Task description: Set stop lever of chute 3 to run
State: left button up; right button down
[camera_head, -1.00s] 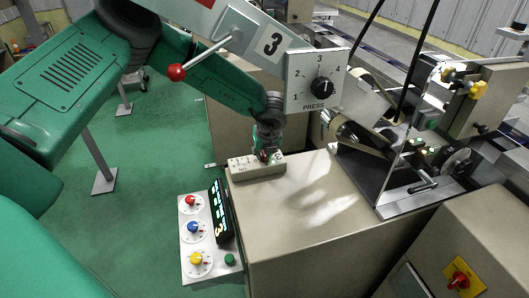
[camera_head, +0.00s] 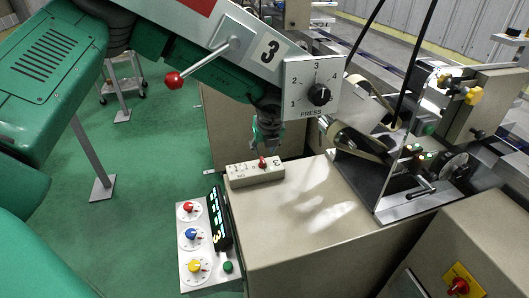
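The chute marked 3 (camera_head: 269,50) slopes across the top of the view. A lever with a red ball end (camera_head: 173,79) sticks out from its plate toward lower left; its stop or run marking cannot be read. My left gripper (camera_head: 266,147) points down below the chute, just above and behind a beige switch box (camera_head: 256,174). It is apart from the red-ball lever, and whether its fingers are open is unclear. My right gripper is not in view.
A PRESS dial (camera_head: 319,94) hangs at the chute's lower end. A panel with red, blue and yellow knobs (camera_head: 191,236) stands left of the beige cabinet (camera_head: 290,230). Metal rollers and a clear guard (camera_head: 395,160) are at right. Green floor is open at left.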

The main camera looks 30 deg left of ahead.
aim_at(174, 80)
jog(key=k, duration=1)
